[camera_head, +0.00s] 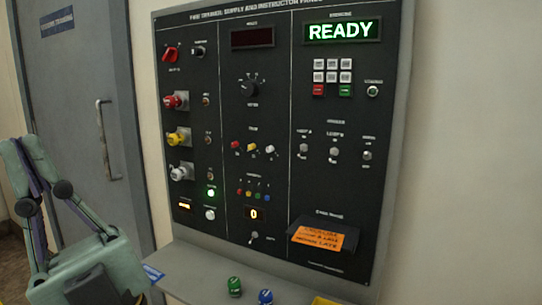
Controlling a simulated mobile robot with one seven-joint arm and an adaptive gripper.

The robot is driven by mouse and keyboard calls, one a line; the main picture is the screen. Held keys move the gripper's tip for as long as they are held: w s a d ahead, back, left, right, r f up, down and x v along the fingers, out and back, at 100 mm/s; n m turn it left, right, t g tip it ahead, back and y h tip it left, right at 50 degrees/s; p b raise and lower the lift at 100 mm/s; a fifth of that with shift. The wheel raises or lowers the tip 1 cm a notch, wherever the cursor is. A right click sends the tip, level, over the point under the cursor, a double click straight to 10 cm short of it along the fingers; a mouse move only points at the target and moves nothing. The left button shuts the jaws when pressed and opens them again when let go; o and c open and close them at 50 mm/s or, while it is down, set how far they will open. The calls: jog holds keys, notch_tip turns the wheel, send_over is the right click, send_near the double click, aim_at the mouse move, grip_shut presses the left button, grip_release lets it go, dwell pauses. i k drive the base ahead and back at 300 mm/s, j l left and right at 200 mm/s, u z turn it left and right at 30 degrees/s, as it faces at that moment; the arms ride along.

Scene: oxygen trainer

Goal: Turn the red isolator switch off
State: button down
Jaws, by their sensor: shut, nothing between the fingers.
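The red isolator switch (170,54) is a small red rotary handle near the top left corner of the black control panel (215,120). Its handle looks tilted; the label below it is too small to read. My gripper (20,145) is at the left edge of the picture, in front of the grey door, with its pale green fingers pointing up. The gripper is well to the left of and lower than the switch, apart from the panel.
A black selector (198,51) is right of the switch. Red (175,101), yellow (179,138) and white (182,173) knobs protrude below. The display (341,31) reads READY. A grey ledge (195,270) juts out below the panel. The grey door (85,90) has a handle (105,140).

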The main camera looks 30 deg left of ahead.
aim_at(171, 55)
jog(key=u, duration=1.25)
